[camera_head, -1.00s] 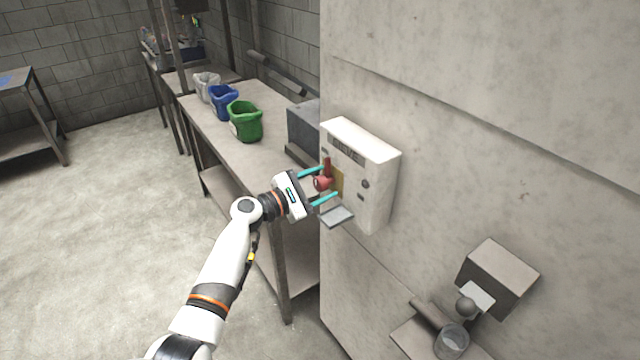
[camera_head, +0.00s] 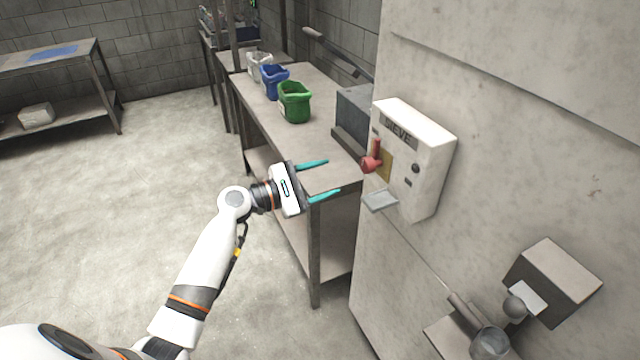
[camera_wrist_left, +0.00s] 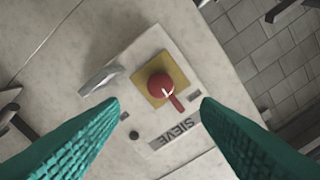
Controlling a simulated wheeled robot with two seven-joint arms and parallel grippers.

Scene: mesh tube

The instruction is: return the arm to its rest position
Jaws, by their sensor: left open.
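My left gripper (camera_head: 322,180) is open and empty in the head view, its two teal fingers pointing right towards the wall box. It is apart from the white SIEVE box (camera_head: 428,150), which is fixed to the grey wall. A red handle (camera_head: 371,160) on a yellow plate sticks out of the box's front. In the left wrist view the red handle (camera_wrist_left: 161,84) lies beyond and between the open teal fingers (camera_wrist_left: 160,104), with clear space around it. My right gripper is not in view.
A metal table (camera_head: 318,150) below the gripper carries green (camera_head: 294,102), blue (camera_head: 273,82) and white (camera_head: 259,66) bins. A small grey tray (camera_head: 380,200) juts from the SIEVE box. A wall dispenser (camera_head: 552,283) is at lower right. Open floor lies left of the arm.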

